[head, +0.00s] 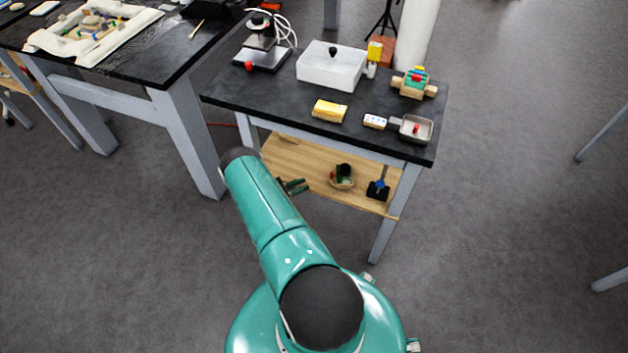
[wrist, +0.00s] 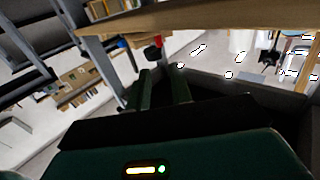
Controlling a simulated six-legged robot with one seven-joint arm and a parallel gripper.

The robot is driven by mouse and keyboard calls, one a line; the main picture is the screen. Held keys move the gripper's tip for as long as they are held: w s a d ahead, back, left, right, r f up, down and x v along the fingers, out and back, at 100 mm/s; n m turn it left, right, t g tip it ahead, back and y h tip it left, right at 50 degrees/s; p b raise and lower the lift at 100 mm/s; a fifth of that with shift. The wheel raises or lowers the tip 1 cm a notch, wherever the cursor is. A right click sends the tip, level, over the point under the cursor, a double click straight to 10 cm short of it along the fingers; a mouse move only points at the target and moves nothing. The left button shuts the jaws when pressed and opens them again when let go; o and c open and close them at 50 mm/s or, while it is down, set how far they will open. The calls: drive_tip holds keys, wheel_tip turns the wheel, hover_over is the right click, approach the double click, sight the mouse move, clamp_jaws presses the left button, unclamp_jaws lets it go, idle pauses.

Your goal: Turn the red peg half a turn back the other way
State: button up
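I cannot tell for sure which red piece is the red peg. In the head view, a small red piece (head: 416,127) stands in a grey tray (head: 429,139) at the table's right front. Another red piece (head: 417,76) sits on a green and wooden block (head: 400,83) behind it. A red knob (head: 249,66) is on the black stand at the left. My gripper (head: 296,186) is low, beside the wooden lower shelf and below the tabletop. In the wrist view its two dark green fingers (wrist: 162,80) are apart with nothing visible between them.
The black tabletop (head: 290,98) also holds a white lidded box (head: 331,66), a yellow block (head: 329,111) and a small white block (head: 374,121). The lower shelf (head: 310,168) carries a bowl (head: 342,181) and a blue-and-black item (head: 378,190). A dark table (head: 150,65) stands left; floor at right is open.

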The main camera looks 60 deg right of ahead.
drive_tip(key=shift+v, duration=1.6)
drive_tip(key=shift+c, duration=1.3)
drive_tip(key=shift+s+d, duration=0.1)
drive_tip(key=shift+s, duration=0.15)
clamp_jaws()
drive_tip(key=m+t+h, duration=0.2)
drive_tip(key=m+t, duration=0.5)
drive_tip(key=t, duration=0.9)
approach(331, 176)
drive_tip(key=x, duration=0.7)
drive_tip(key=shift+s+f, duration=0.1)
drive_tip(key=shift+f, duration=0.05)
